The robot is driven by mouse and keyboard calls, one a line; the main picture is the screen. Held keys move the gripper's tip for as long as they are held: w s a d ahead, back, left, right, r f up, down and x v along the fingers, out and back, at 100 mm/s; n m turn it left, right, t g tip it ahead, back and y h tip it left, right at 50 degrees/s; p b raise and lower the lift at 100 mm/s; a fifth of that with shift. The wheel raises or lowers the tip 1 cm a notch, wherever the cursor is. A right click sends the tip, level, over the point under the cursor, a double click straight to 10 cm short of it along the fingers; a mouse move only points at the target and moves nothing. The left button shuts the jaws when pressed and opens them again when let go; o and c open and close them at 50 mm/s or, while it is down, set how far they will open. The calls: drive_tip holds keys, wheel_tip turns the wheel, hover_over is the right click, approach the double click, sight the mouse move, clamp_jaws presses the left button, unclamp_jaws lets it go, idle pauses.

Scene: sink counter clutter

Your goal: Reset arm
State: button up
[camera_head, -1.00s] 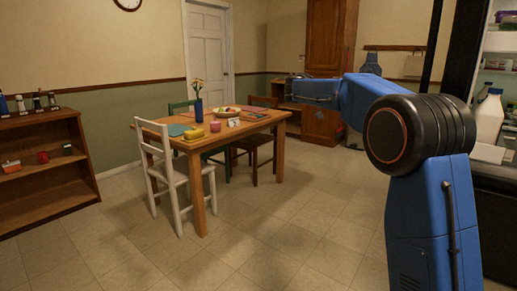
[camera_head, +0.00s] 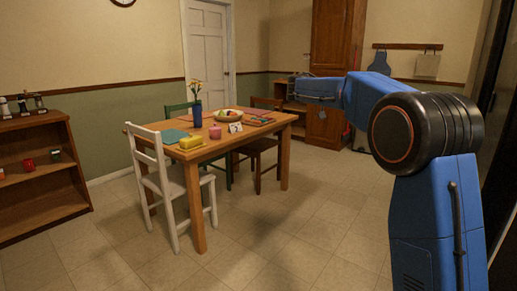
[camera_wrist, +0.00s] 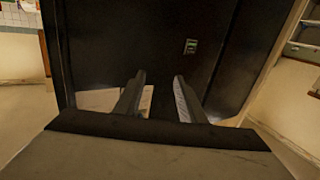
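My blue arm reaches from the lower right of the head view toward the middle, bent at a large black joint. Its far end is small there and partly hidden by the arm itself. In the wrist view my gripper (camera_wrist: 158,80) shows two dark fingers standing apart with a gap between them. Nothing is held between them. Behind the fingers is a large dark panel (camera_wrist: 130,40) with a small greenish plate on it.
A wooden table (camera_head: 190,150) holds a blue vase, a fruit bowl and a yellow item. A white chair (camera_head: 165,180) stands before it. A low wooden shelf (camera_head: 45,195) is at left, a tall cabinet (camera_head: 335,60) at the back. Tiled floor (camera_head: 290,240) is open in the foreground.

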drive_tip(key=s+d+f+n+t+y, duration=0.2)
drive_tip(key=s+f+n+y, duration=0.3)
drive_tip(key=s, duration=0.5)
drive_tip(key=s+d+f+n+t+y, duration=0.2)
drive_tip(key=s+f+n, duration=0.4)
drive_tip(key=s+f, duration=0.3)
drive_tip(key=s+a+f+n+t+y, duration=0.2)
drive_tip(key=s+a+f+n+y, duration=0.2)
drive_tip(key=s+f, duration=0.7)
drive_tip(key=s+a+f+n+t+y, duration=0.2)
drive_tip(key=s+a+f+n+y, duration=0.2)
drive_tip(key=s+a+f, duration=0.5)
drive_tip(key=s+f+y, duration=0.2)
drive_tip(key=s, duration=0.3)
drive_tip(key=shift+f+n, duration=0.15)
drive_tip(key=shift+n, duration=0.25)
